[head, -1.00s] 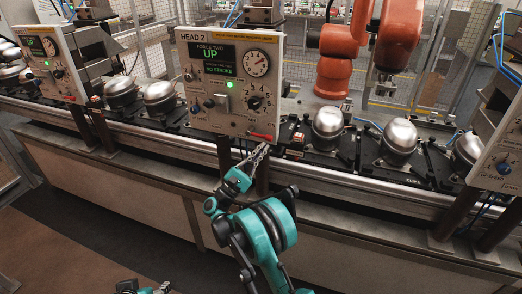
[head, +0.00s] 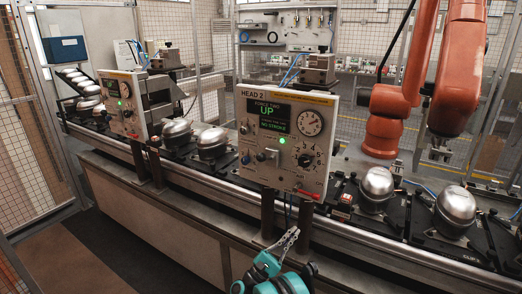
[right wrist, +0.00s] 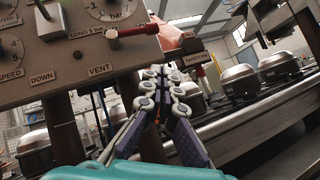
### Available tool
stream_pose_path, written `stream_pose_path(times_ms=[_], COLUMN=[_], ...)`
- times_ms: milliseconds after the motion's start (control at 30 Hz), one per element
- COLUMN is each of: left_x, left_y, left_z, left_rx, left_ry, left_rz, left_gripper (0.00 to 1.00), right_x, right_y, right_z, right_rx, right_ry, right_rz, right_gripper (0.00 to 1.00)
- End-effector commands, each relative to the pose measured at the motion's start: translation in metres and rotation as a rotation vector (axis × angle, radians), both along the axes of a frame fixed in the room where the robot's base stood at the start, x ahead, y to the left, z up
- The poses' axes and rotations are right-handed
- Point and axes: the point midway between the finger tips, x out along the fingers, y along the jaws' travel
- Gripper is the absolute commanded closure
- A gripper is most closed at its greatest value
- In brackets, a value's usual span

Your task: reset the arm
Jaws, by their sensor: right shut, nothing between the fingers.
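My right gripper (head: 286,240) is in front of and below the HEAD 2 control panel (head: 248,150), near the conveyor's front rail. Its fingers are together and hold nothing. In the right wrist view the shut fingers (right wrist: 160,80) point forward, below and right of the panel's lower edge (right wrist: 120,65). A red-handled lever (right wrist: 135,31) shows close to them there. The panel's screen reads "FORCE TWO UP, NO STROKE", and a green light glows. My left gripper is not in view.
Metal compressor domes (head: 377,184) sit on black pallets along the conveyor (head: 250,188). A second panel (head: 122,105) stands left. An orange robot arm (head: 400,100) stands behind the line at right. The floor in front (head: 115,240) is clear.

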Motion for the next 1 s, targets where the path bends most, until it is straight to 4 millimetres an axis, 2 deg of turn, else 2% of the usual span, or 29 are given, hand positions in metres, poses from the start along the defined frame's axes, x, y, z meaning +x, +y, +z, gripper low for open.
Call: stream_pose_path(times_ms=[33, 200, 300, 400, 500, 633, 767, 867, 967, 1000], left_x=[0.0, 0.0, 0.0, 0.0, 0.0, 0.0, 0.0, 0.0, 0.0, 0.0], left_y=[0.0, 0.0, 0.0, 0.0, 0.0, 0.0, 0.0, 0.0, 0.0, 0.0], left_z=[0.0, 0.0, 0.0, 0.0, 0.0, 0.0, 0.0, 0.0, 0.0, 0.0], left_rx=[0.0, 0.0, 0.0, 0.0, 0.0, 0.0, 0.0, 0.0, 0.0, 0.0], left_ry=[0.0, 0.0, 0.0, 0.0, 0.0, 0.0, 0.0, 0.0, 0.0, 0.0], left_rz=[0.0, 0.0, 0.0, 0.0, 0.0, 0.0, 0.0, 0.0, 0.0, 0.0], left_gripper=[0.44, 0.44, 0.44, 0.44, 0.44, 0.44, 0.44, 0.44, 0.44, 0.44], right_x=[0.01, 0.049, 0.062, 0.065, 0.058, 0.034, -0.005, -0.046, -0.094, -0.116], right_y=[0.002, 0.021, 0.033, 0.044, 0.052, 0.057, 0.054, 0.045, 0.032, 0.026], right_z=[0.024, 0.114, 0.156, 0.185, 0.201, 0.203, 0.184, 0.159, 0.126, 0.111], right_rx=[-0.054, -0.371, -0.601, -0.847, -1.105, -1.462, -1.837, -2.139, -2.451, -2.576], right_ry=[0.058, 0.357, 0.537, 0.704, 0.857, 1.031, 1.17, 1.244, 1.286, 1.291], right_rz=[0.001, -0.006, -0.029, -0.06, -0.098, -0.15, -0.197, -0.221, -0.224, -0.217], right_gripper=[1.0, 1.0, 1.0, 1.0, 1.0, 1.0, 1.0, 1.0, 1.0, 1.0])
